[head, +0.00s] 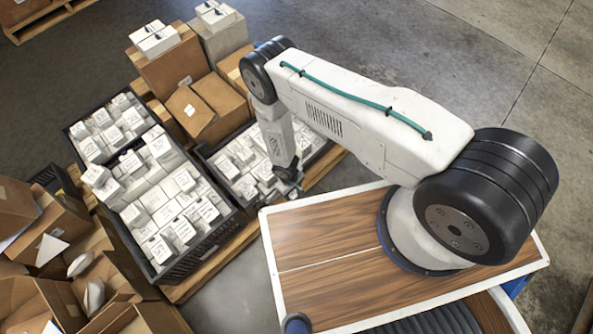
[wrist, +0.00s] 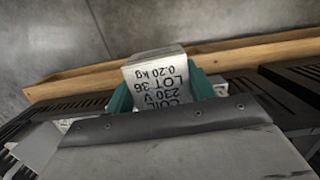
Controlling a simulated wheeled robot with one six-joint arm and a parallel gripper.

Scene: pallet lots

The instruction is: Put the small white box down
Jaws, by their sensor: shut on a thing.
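In the wrist view the small white box (wrist: 157,72) sits between the teal fingers of my gripper (wrist: 162,95). Its printed label reads, upside down, COIL, 230 V, LOT 36, 0.20 kg. My gripper is shut on it, and my wrist housing hides the box's lower part. In the head view my gripper (head: 291,188) hangs at the near right side of the right-hand black crate (head: 318,157), which holds several white boxes. Whether the held box touches the crate or other boxes cannot be told.
A larger black crate (head: 190,262) full of white boxes stands to the left, with another behind it. Brown cartons (head: 172,66) stand at the back. Open cartons (head: 30,300) fill the lower left. A wooden pallet edge (wrist: 85,82) and bare floor lie beyond the held box.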

